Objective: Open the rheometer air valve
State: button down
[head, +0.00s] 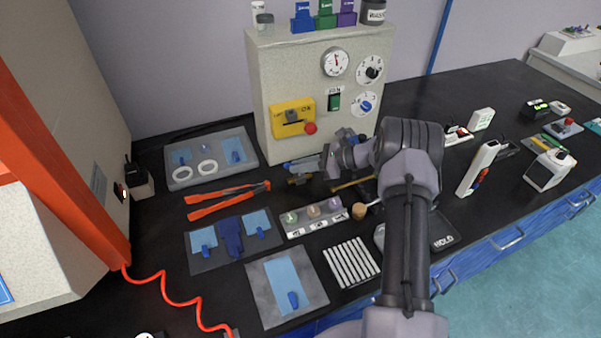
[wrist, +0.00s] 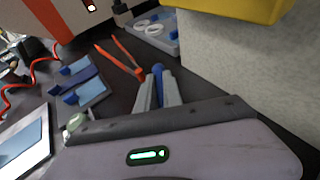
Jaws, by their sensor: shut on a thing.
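My gripper (head: 293,166) reaches left across the bench, just in front of the beige rheometer cabinet (head: 325,130). In the wrist view the two grey fingers (wrist: 158,92) are closed on a slim blue handle (wrist: 158,72), whose rounded end shows between them. The handle seems to be the air valve's lever. A small brass part (head: 297,180), perhaps the valve body, shows just below the fingers in the head view. My arm and fingers hide most of this area, so I cannot tell the lever's angle or how it joins the brass part.
A yellow panel (head: 285,121) with a red knob (head: 310,128) juts from the cabinet above the fingers. Orange-red tongs (head: 228,200), a grey tray with white rings (head: 182,184) and a sample rack (head: 312,217) lie close by.

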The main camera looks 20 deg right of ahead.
jog(key=n+g+b, duration=0.1)
jog(key=n+g+y+b, duration=0.1)
jog(key=shift+a+f+b, duration=0.1)
jog(key=shift+f+b, duration=0.2)
jog(key=shift+b, duration=0.05)
jog(key=shift+r+n+g+y+b, duration=0.1)
jog(key=shift+n+g+y+b, duration=0.2)
jog(key=shift+n+g+b, duration=0.4)
jog(key=shift+a+r+g+b, duration=0.1)
jog(key=shift+g+b, duration=0.2)
jog(key=shift+g, duration=0.1)
jog(key=c, duration=1.5)
grip_release()
jog(key=shift+a, duration=0.25)
jog(key=shift+d+r, duration=0.1)
jog(key=shift+d, duration=0.1)
